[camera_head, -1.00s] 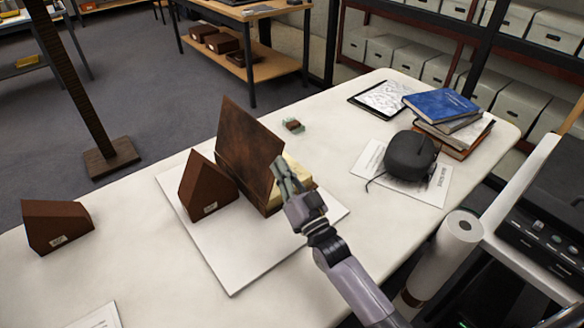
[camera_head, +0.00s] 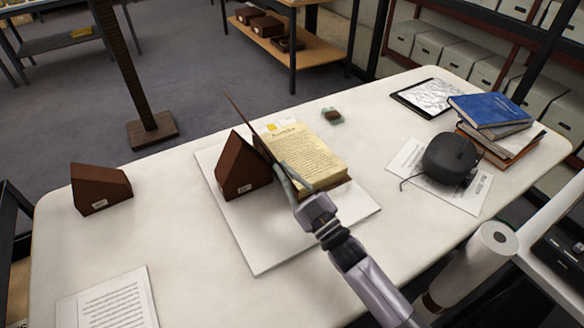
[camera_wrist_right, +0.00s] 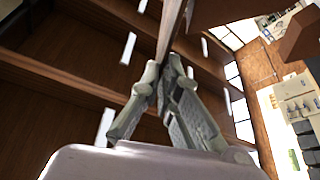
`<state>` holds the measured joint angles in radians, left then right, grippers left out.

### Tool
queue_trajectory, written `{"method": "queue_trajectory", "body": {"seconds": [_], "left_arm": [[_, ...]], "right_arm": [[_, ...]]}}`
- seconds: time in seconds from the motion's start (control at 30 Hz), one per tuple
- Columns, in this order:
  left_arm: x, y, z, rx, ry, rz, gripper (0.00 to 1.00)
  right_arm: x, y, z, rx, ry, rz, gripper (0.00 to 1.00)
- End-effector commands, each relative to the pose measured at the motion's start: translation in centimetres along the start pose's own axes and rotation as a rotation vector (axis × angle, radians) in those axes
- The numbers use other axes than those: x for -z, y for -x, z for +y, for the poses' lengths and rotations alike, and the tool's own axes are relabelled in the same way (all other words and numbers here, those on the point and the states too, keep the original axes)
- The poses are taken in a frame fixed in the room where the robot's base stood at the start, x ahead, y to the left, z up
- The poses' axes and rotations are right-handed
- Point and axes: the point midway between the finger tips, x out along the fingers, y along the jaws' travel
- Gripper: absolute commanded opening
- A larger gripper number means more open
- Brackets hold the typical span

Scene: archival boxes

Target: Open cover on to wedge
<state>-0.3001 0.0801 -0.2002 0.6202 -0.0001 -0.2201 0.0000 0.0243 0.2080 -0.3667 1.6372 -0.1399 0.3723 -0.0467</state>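The open book (camera_head: 306,156) lies on a white board on the table, its yellowed written page facing up. Its brown cover (camera_head: 256,134) stands up from the left side, seen almost edge-on. A dark brown wedge (camera_head: 240,168) with a small white label stands just left of the cover; I cannot tell whether they touch. My right gripper (camera_head: 285,172) is at the cover's near edge. In the right wrist view, the cover (camera_wrist_right: 172,25) runs between the nearly closed fingers (camera_wrist_right: 168,68), which pinch it. My left gripper is not in view.
A second brown wedge (camera_head: 99,188) stands at the table's left. A printed sheet (camera_head: 108,300) lies at the front left. A black rounded object (camera_head: 449,158), a book stack (camera_head: 495,125) and a tablet (camera_head: 427,97) occupy the right. The white board (camera_head: 278,254) has bare room in front.

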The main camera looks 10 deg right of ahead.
Motion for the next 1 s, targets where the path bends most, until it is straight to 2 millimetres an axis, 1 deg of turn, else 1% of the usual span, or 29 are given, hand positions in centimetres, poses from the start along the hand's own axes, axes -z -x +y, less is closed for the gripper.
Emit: {"method": "queue_trajectory", "body": {"seconds": [0.2,0.57,0.6,0.7,1.0], "left_arm": [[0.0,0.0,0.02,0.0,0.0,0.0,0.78],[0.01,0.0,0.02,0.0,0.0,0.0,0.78],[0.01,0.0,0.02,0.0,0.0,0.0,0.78],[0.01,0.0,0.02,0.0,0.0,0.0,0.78],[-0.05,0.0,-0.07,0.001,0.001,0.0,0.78]], "right_arm": [[-0.24,0.1,-0.43,0.013,0.029,-0.006,0.0],[-0.26,0.11,-0.44,0.014,0.031,-0.007,0.0],[-0.26,0.11,-0.43,0.014,0.031,-0.007,0.05],[-0.22,0.1,-0.42,0.013,0.031,-0.006,0.11],[-0.09,0.08,-0.4,0.013,0.03,-0.003,0.12]]}}
